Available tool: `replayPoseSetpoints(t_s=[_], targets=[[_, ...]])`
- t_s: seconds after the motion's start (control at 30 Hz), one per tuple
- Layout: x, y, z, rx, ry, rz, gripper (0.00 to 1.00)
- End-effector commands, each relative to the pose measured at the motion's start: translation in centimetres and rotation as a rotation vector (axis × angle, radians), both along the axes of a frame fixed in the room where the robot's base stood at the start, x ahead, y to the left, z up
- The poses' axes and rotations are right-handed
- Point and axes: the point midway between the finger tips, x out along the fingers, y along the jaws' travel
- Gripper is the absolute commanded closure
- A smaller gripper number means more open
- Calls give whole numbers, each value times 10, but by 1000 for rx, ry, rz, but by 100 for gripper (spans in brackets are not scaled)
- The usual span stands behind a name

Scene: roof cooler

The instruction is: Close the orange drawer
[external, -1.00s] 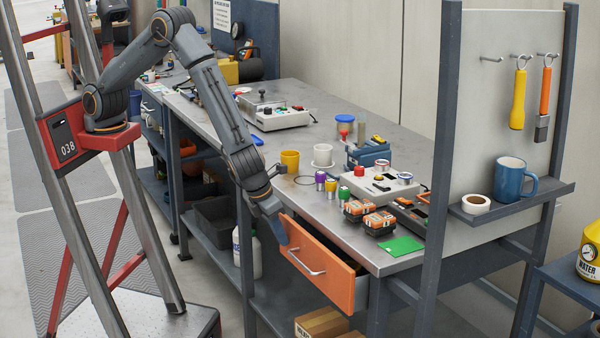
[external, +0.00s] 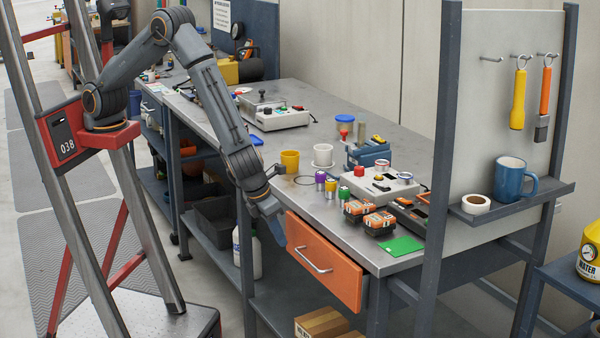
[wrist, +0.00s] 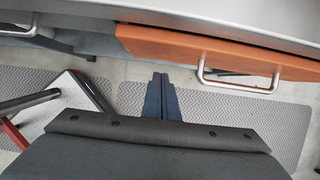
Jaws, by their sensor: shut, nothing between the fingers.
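The orange drawer (external: 335,268) sits under the front edge of the workbench in the external view. Its front lies close to the bench edge; I cannot tell whether it is fully flush. Its metal handle (external: 312,260) faces outward. In the wrist view the orange front (wrist: 165,43) and the handle (wrist: 240,82) also show. My gripper (external: 280,238) is shut and empty, pointing down at the left end of the drawer front. In the wrist view its fingertips (wrist: 160,78) are left of the handle and apart from it. Whether they touch the front is unclear.
A cardboard box (external: 328,322) lies below the drawer. A post (external: 436,170) stands right of it.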

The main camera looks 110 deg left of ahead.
Motion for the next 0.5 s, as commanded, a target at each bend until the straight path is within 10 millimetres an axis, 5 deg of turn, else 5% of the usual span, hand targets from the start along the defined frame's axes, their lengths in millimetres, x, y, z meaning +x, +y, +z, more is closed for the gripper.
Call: replayPoseSetpoints(t_s=[0.5], targets=[[-31,-32,78,-2,-3,1,100]])
